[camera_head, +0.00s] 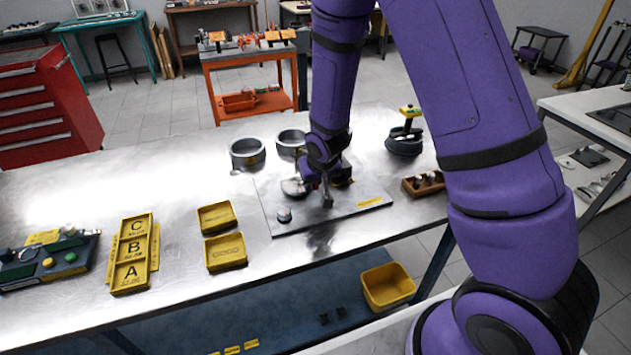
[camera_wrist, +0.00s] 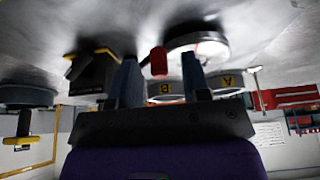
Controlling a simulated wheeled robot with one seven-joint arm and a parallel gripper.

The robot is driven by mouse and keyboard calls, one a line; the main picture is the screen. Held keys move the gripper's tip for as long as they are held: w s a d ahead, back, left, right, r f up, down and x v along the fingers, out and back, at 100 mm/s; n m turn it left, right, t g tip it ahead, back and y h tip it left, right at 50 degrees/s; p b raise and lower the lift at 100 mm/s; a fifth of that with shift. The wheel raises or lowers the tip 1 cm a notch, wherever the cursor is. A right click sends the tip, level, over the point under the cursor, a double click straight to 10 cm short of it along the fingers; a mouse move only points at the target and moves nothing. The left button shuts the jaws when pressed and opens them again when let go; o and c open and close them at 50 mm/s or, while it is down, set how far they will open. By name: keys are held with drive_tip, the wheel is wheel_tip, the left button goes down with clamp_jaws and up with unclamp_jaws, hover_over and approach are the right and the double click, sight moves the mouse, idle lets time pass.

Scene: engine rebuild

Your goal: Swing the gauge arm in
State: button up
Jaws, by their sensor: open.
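A flat grey plate (camera_head: 350,217) lies on the metal bench, with a round silver part (camera_head: 293,187) and a small disc (camera_head: 284,214) on it. My gripper (camera_head: 326,200) is low over the plate, right of the round part. In the wrist view my gripper (camera_wrist: 160,64) is open. A red grip-like piece (camera_wrist: 158,61) shows between its fingers, beside a bright round part (camera_wrist: 200,46); it may belong to the gauge arm, but I cannot tell. A dark block with yellow edges (camera_wrist: 92,72) stands beside one finger. My wrist hides much of the fixture in the head view.
Two metal rings (camera_head: 247,153) stand behind the plate. A dark round part with a yellow-topped handle (camera_head: 405,140) and a wooden tray (camera_head: 424,185) are to the right. Yellow trays (camera_head: 225,251) and an A-B-C tray (camera_head: 131,270) lie left. Bench between is clear.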

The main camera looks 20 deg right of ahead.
drive_tip(key=shift+w+f, duration=0.15)
drive_tip(key=shift+f, duration=0.1)
clamp_jaws()
